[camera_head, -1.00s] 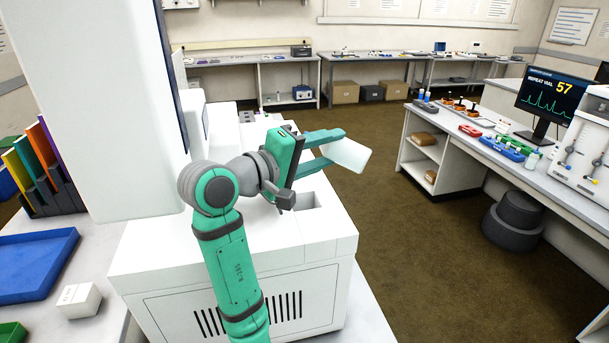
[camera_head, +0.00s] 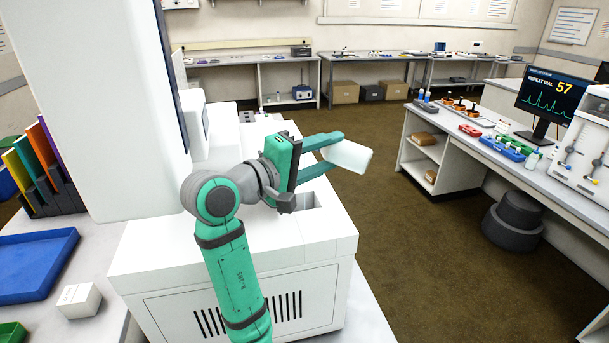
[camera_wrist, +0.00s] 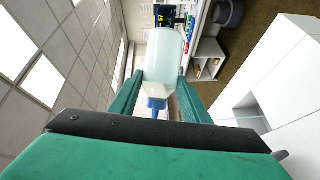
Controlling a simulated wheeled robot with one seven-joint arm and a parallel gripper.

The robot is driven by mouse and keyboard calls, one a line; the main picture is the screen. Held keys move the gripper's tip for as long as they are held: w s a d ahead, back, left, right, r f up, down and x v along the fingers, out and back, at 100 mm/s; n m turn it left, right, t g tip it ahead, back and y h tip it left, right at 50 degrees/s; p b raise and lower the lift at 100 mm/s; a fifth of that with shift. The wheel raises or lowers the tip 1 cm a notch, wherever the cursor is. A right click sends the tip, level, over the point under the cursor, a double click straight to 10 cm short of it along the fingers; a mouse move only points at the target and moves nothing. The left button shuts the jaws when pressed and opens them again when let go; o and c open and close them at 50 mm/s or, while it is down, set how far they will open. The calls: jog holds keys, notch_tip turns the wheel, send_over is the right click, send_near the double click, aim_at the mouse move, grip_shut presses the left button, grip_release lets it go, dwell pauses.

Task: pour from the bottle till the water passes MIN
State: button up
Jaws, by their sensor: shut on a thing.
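My gripper (camera_head: 330,151) is shut on the bottle (camera_head: 349,156), a pale, translucent body held above the right side of the white instrument. In the head view the bottle lies strongly tilted, its broad end to the right. In the wrist view the bottle (camera_wrist: 166,52) sits between the two green fingers, with its blue neck part (camera_wrist: 156,103) toward the palm. The instrument's top has a square opening (camera_head: 307,201), below and left of the bottle; it also shows in the wrist view (camera_wrist: 252,113). No water stream, water level or MIN mark can be made out.
A tall white housing (camera_head: 100,110) stands close on the left of my arm. A blue tray (camera_head: 40,262) and a small white box (camera_head: 79,299) lie on the left bench. Open floor (camera_head: 400,230) separates the instrument from the right bench (camera_head: 480,135).

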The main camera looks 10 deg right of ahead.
jog(key=shift+f+n+h, duration=0.4)
jog(key=shift+f+n, duration=0.25)
jog(key=shift+n, duration=0.15)
dwell(7.2)
